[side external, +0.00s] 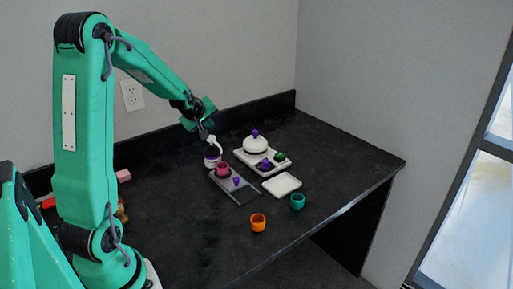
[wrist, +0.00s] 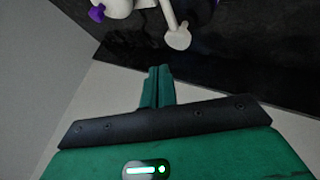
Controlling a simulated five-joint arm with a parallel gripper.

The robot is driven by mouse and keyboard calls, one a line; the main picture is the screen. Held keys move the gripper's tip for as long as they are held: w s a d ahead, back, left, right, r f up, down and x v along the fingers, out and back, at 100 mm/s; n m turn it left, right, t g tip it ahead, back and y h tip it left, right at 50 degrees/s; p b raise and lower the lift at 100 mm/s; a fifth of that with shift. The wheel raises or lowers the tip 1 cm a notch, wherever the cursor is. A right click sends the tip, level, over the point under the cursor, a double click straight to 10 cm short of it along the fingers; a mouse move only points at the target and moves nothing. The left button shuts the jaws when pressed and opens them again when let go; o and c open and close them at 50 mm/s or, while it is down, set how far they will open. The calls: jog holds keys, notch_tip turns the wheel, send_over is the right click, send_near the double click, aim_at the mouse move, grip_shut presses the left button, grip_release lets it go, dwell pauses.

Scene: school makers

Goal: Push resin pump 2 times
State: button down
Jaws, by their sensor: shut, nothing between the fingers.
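In the wrist view my gripper's fingers (wrist: 158,72) are together and empty, below and left of the pump head in the picture.
A white tray (side external: 242,157) with a white purple-knobbed dome (side external: 255,145) stands behind right. A grey tray (side external: 243,196) holding a magenta cup (side external: 222,169) is close to the pump. A small white tray (side external: 282,185), orange cup (side external: 258,222) and teal cup (side external: 297,201) lie nearer the front edge.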

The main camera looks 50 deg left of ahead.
aim_at(210, 138)
jog(key=shift+r, duration=2.3)
dwell(0.9)
notch_tip(210, 138, up, 3)
jog(key=shift+d+f, duration=0.1)
jog(key=shift+f, duration=0.15)
jog(key=shift+f, duration=4.3)
jog(key=shift+f, duration=0.15)
jog(key=shift+f, duration=0.25)
jog(key=shift+f, duration=0.1)
